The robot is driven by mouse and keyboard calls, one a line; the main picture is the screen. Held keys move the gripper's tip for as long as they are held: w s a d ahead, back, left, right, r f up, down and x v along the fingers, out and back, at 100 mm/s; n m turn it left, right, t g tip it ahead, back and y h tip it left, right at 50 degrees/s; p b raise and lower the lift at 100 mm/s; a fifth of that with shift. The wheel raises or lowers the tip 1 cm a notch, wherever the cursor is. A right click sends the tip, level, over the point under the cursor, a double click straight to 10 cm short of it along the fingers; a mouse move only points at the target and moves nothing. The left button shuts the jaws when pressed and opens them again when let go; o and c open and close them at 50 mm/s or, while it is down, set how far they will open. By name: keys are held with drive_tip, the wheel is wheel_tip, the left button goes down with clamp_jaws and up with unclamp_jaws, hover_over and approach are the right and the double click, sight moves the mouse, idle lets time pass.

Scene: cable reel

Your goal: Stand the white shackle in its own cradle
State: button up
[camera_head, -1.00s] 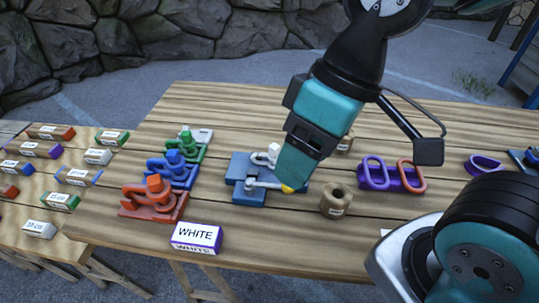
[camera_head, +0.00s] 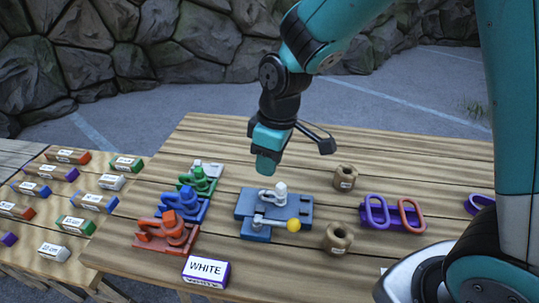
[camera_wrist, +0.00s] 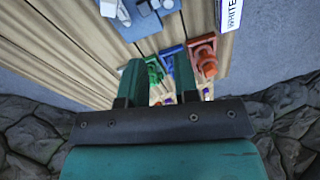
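The white shackle (camera_head: 280,189) is on the blue fixture (camera_head: 245,207), its pale loop reaching left. A grey lever with a yellow knob (camera_head: 294,225) lies along the fixture's front. A pale grey-white cradle (camera_head: 209,167) stands at the back of the cradle row, partly hidden by the green one; I see no shackle in it. My gripper (camera_head: 266,172) is above and behind the fixture, apart from the shackle. In the wrist view its two fingers (camera_wrist: 157,82) are apart with nothing held between them. The blue fixture (camera_wrist: 140,27) shows at that view's top.
Green (camera_head: 198,181), blue (camera_head: 182,203) and red (camera_head: 167,232) cradles with shackles stand left of the fixture. A WHITE sign (camera_head: 206,271) is in front. Brown spools (camera_head: 338,238) and a purple rack (camera_head: 393,218) stand right. A side table (camera_head: 75,185) holds labelled boxes.

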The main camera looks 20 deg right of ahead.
drive_tip(key=n+h+p, duration=0.2)
hover_over(268, 191)
wheel_tip(268, 191, down, 7)
drive_tip(key=shift+s, duration=0.1)
drive_tip(key=shift+f+b, duration=3.05)
drive_tip(key=shift+f, duration=1.15)
clamp_jaws()
drive_tip(key=shift+r, duration=0.15)
drive_tip(key=shift+r+p, duration=2)
drive_tip(key=shift+r, duration=0.4)
